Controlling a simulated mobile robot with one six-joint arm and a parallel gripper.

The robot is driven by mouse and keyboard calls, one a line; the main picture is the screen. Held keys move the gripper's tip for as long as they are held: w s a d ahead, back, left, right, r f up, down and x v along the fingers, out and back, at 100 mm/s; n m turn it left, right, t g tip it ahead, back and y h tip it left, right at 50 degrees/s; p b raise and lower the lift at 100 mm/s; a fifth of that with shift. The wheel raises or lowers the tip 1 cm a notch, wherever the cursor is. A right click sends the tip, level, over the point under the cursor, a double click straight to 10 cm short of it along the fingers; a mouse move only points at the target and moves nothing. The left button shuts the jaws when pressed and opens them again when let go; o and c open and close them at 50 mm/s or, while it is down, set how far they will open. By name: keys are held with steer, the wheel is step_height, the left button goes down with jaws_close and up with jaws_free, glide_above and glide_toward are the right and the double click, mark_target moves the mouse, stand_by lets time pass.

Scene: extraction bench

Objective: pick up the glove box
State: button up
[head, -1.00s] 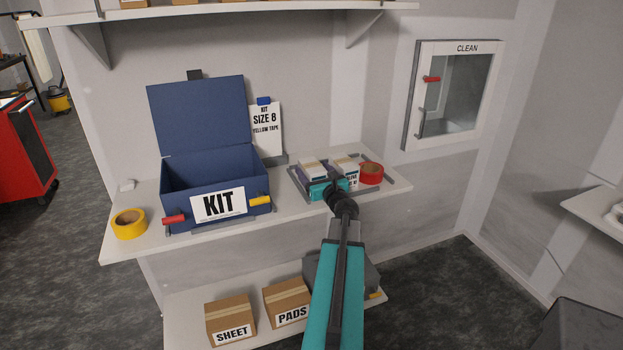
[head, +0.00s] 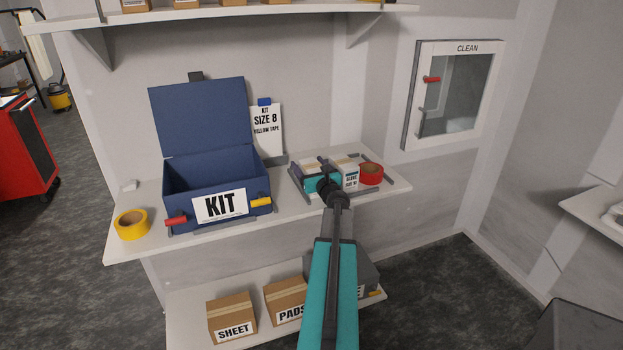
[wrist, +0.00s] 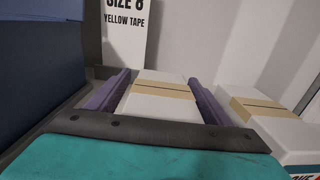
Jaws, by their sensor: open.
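Two white boxes with tan bands sit in a shallow grey tray (head: 393,181) on the bench. The left box (wrist: 162,106) lies between my gripper's (wrist: 157,84) two purple fingers, which are open and run along its sides. I cannot tell whether they touch it. The right box (wrist: 262,112) stands just right of the right finger; it also shows in the head view (head: 350,172), its front label seeming to read GLOVE. In the head view, my teal gripper (head: 307,169) hides most of the left box, and its label is not visible.
A red tape roll (head: 371,174) sits right of the boxes in the tray. An open blue KIT box (head: 185,205) stands to the left, with a SIZE 8 YELLOW TAPE card (head: 267,135) behind. A yellow tape roll (head: 131,224) lies at the bench's left end.

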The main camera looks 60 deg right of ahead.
stand_by(0.4)
steer(key=c, duration=1.3)
steer(key=shift+c, duration=0.2)
steer(key=shift+r, duration=0.15)
